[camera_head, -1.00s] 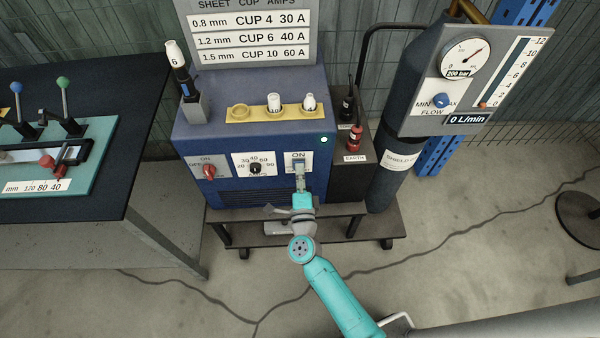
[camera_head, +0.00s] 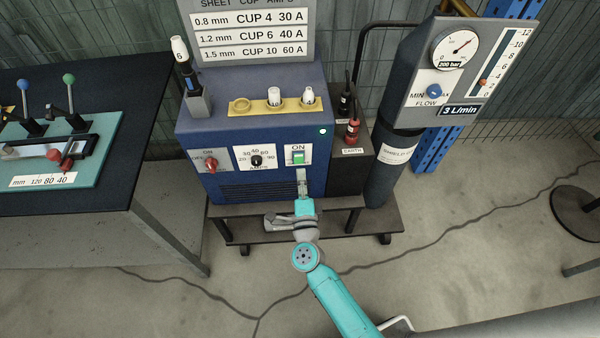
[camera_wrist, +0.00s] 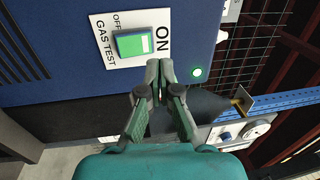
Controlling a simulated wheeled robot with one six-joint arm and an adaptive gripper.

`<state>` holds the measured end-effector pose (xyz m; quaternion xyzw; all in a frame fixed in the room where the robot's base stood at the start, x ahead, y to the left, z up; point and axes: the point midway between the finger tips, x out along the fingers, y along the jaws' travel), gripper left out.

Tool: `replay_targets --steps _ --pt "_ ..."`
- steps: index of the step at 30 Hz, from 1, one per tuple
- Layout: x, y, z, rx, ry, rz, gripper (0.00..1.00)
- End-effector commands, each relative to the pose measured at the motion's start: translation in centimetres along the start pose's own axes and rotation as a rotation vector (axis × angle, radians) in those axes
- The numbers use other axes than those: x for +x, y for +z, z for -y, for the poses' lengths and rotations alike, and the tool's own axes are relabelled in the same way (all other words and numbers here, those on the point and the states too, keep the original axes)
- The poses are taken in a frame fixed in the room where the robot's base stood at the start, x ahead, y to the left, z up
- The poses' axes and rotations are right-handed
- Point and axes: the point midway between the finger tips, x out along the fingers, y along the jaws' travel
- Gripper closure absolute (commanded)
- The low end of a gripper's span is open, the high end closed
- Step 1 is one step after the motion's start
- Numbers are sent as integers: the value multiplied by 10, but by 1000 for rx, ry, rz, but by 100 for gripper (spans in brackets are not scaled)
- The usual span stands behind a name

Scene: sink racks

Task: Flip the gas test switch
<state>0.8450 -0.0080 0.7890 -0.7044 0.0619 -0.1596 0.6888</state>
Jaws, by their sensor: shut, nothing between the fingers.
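The gas test switch (camera_head: 298,154) is a green rocker on a white plate on the front of the blue machine, below the word ON. In the wrist view the same switch (camera_wrist: 132,43) lies between OFF on the left and ON on the right, beside the label GAS TEST. I cannot tell for sure which end is pressed in. My gripper (camera_head: 302,173) is shut and empty just below the switch, apart from it. In the wrist view its fingertips (camera_wrist: 160,66) meet near the plate's edge. The flow display (camera_head: 459,111) reads 3 L/min.
A red knob (camera_head: 211,166) and a black amps dial (camera_head: 257,161) sit left of the switch. A gas cylinder (camera_head: 392,173) stands right of the machine. A bench (camera_head: 95,75) with levers is at the left.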

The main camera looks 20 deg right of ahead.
Motion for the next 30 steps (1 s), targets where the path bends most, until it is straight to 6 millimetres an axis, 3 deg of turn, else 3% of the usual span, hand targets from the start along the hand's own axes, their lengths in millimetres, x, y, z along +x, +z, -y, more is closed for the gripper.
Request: replay_targets --steps 15,30 --pt "-69 0 19 0 1 2 100" --pt "-76 0 22 0 0 0 100"
